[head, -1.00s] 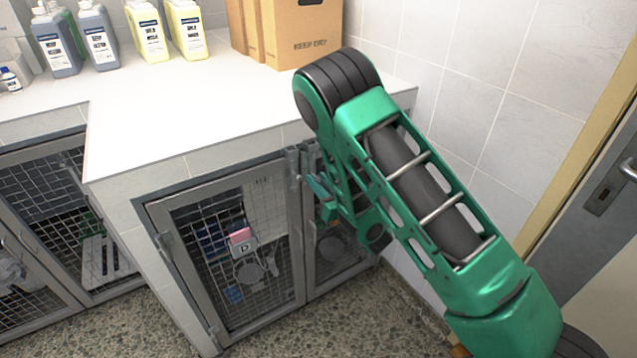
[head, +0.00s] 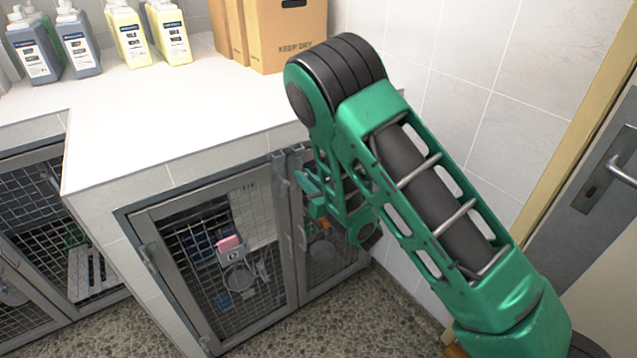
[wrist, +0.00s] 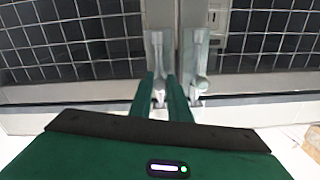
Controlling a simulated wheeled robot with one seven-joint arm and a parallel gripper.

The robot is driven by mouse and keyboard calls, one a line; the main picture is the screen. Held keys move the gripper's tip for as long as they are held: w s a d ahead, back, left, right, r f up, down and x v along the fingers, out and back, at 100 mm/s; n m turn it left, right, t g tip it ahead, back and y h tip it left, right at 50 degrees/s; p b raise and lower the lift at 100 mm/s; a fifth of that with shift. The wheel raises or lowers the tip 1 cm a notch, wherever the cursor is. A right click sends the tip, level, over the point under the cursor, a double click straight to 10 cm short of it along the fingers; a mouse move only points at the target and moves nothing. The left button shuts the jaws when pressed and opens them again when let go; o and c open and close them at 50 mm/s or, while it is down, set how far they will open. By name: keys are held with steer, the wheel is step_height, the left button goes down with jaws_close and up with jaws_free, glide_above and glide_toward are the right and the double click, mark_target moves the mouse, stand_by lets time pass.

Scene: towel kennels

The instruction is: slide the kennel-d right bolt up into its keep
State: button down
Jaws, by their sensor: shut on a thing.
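The kennel-d door (head: 200,288) is a grey frame with wire mesh and a D card, under the white counter in the head view. Its grey right bolt (head: 279,165) stands at the door's top right corner, beside a similar bolt (head: 298,158) on the neighbouring door. My gripper (wrist: 164,92) is at this pair. In the wrist view its two green fingers close around the handle end of the left-hand bolt (wrist: 157,50). The other bolt (wrist: 198,65) is just right of them. In the head view my arm partly hides the fingers.
The white counter (head: 200,110) overhangs the doors, with bottles (head: 165,30) and a cardboard box (head: 285,35) on it. A tiled wall (head: 455,60) and a grey door (head: 605,190) stand to the right. The speckled floor in front is clear.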

steer(key=shift+w+d+r, duration=0.15)
steer(key=shift+r, duration=0.2)
steer(key=c, duration=1.9)
jaws_free()
steer(key=shift+d, duration=0.1)
steer(key=v, duration=1)
steer(key=shift+s, duration=0.3)
steer(key=shift+d, duration=0.2)
